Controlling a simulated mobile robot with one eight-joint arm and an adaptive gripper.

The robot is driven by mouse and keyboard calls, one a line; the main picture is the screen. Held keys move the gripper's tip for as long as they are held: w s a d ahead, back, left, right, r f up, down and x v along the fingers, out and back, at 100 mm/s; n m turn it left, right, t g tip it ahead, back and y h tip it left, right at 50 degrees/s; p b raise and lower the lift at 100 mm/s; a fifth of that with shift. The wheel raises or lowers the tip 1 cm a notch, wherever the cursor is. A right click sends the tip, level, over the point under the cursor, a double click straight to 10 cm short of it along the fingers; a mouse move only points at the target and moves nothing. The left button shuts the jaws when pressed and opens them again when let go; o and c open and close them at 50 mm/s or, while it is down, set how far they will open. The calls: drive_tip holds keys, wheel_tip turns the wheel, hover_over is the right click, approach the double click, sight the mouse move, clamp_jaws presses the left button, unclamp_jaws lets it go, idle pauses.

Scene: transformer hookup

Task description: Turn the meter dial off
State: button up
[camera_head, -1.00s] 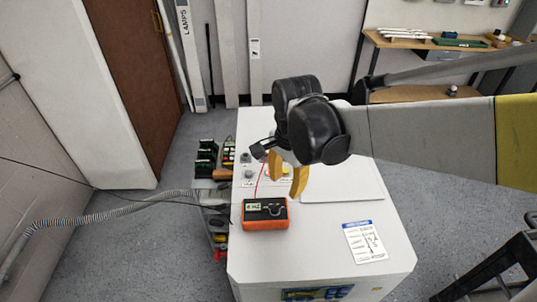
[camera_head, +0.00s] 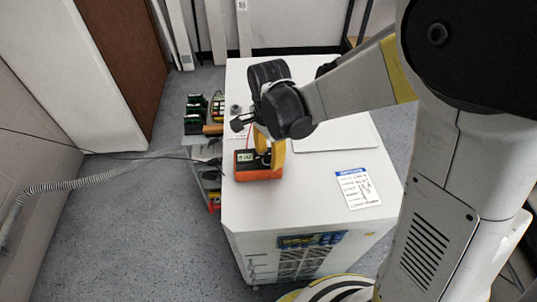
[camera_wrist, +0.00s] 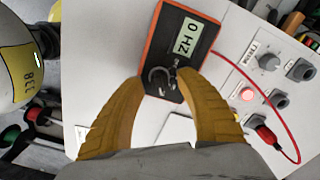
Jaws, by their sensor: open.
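The orange-edged meter (camera_head: 258,175) with a black face lies on the white cabinet top (camera_head: 290,200). It also shows in the wrist view (camera_wrist: 165,30), with its lit display (camera_wrist: 188,40) turned sideways and reading something like "0 HZ". In the wrist view my gripper (camera_wrist: 161,80) is open, one finger on either side of the dial. I cannot tell whether the fingers touch the meter.
A red lead (camera_wrist: 268,95) runs from the meter to a panel with grey knobs (camera_wrist: 267,61) and a lit red button (camera_wrist: 247,94). A printed card (camera_head: 357,188) lies on the cabinet top at right. The front of the top is clear.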

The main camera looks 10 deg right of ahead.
clamp_jaws()
drive_tip(key=shift+n, duration=0.3)
drive_tip(key=n, duration=0.4)
drive_tip(key=shift+n, duration=0.3)
drive_tip(key=n, duration=0.5)
drive_tip(key=shift+w+a+n, duration=0.1)
drive_tip(key=shift+a+n, duration=0.05)
drive_tip(key=shift+n, duration=0.15)
drive_tip(key=n, duration=0.6)
drive_tip(key=shift+a, duration=0.1)
drive_tip(key=n, duration=0.7)
drive_tip(key=shift+a, duration=0.1)
